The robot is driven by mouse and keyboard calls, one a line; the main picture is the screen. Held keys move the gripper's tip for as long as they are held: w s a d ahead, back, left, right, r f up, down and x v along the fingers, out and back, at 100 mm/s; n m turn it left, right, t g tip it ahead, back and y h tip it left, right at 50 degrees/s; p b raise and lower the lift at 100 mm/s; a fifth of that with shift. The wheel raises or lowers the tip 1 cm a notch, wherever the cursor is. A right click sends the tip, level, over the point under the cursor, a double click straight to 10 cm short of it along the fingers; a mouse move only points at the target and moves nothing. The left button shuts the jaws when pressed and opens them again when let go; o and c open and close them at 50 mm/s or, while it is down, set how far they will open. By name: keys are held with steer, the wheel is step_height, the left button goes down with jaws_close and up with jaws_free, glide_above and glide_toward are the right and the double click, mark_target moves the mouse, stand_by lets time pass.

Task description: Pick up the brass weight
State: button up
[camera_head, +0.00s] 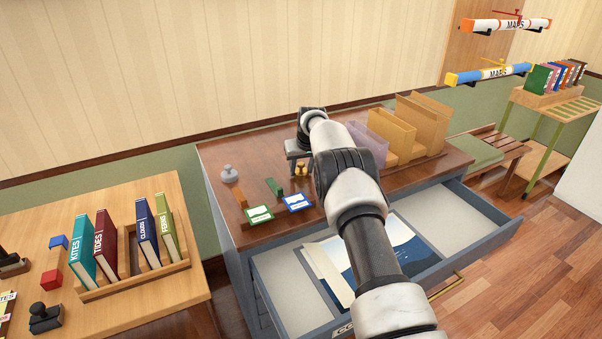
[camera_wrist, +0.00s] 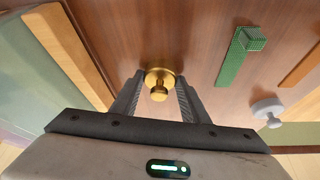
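The brass weight (camera_wrist: 160,78) stands upright on the brown cabinet top (camera_wrist: 205,45), a round base with a knob. In the wrist view it lies between the two fingertips of my gripper (camera_wrist: 158,88). The gripper is open, with a gap to the knob on each side, and it holds nothing. In the head view the brass weight (camera_head: 301,170) shows just below my gripper (camera_head: 297,158), partly hidden by it.
Paper-coloured holders (camera_head: 392,132) stand to the right. The cabinet's drawer (camera_head: 467,232) is open below my arm.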

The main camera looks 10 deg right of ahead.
steer(key=shift+r, duration=0.1)
steer(key=c, duration=0.4)
